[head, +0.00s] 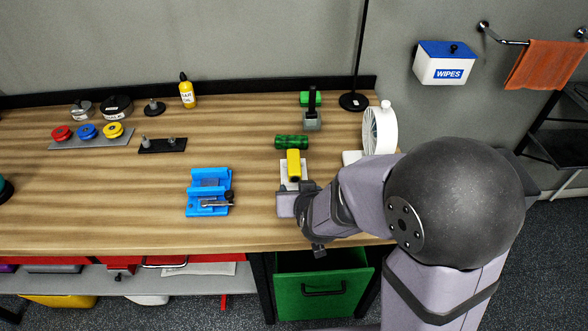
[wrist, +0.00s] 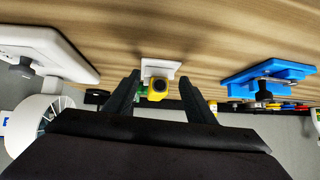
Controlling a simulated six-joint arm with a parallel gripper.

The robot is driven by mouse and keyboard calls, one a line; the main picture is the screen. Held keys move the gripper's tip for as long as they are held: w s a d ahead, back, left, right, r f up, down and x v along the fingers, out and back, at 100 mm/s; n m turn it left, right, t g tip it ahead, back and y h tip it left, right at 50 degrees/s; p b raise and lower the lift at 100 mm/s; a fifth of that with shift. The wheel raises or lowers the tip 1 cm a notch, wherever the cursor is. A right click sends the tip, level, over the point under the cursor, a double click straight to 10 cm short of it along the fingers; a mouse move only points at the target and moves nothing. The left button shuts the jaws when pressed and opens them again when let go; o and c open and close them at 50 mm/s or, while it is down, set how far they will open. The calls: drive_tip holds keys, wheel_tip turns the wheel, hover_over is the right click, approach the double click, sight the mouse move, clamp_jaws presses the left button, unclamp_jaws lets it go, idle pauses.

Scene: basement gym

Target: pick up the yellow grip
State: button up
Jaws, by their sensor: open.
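The yellow grip (head: 293,163) stands out from a small white base plate (head: 285,184) on the wooden bench in the head view. In the wrist view its round yellow end (wrist: 158,86) faces the camera, with the white plate (wrist: 160,67) behind it. My gripper (wrist: 150,82) is open, with one dark finger to each side of the yellow grip in that picture. The grip appears farther away than the fingertips, and I cannot tell any contact. In the head view my wrist is beside the plate's near side and the fingers are mostly hidden.
A green ribbed cylinder (head: 291,142) lies just behind the yellow grip. A blue fixture (head: 208,192) sits to the left. A white wheel (head: 380,131) stands to the right, near my arm. Bare bench (head: 110,205) lies to the left. An open green drawer (head: 320,285) is below the front edge.

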sight(294, 164)
drive_tip(key=w+r+t, duration=0.1)
drive_tip(key=w+t+b, duration=0.1)
drive_tip(key=shift+w+a+r+t+h, duration=0.25)
drive_tip(key=shift+a+r+t+h, duration=0.05)
drive_tip(key=shift+a+r+h, duration=0.1)
drive_tip(key=shift+w+d+r+t, duration=0.1)
drive_tip(key=shift+w+r+t, duration=0.15)
drive_tip(key=shift+r+t, duration=0.15)
drive_tip(key=shift+p+x, duration=0.65)
drive_tip(key=shift+x, duration=2.95)
drive_tip(key=shift+f, duration=0.15)
drive_tip(key=c, duration=1.3)
drive_tip(key=shift+o, duration=0.2)
wheel_tip(294, 164, up, 10)
drive_tip(key=shift+r, duration=0.1)
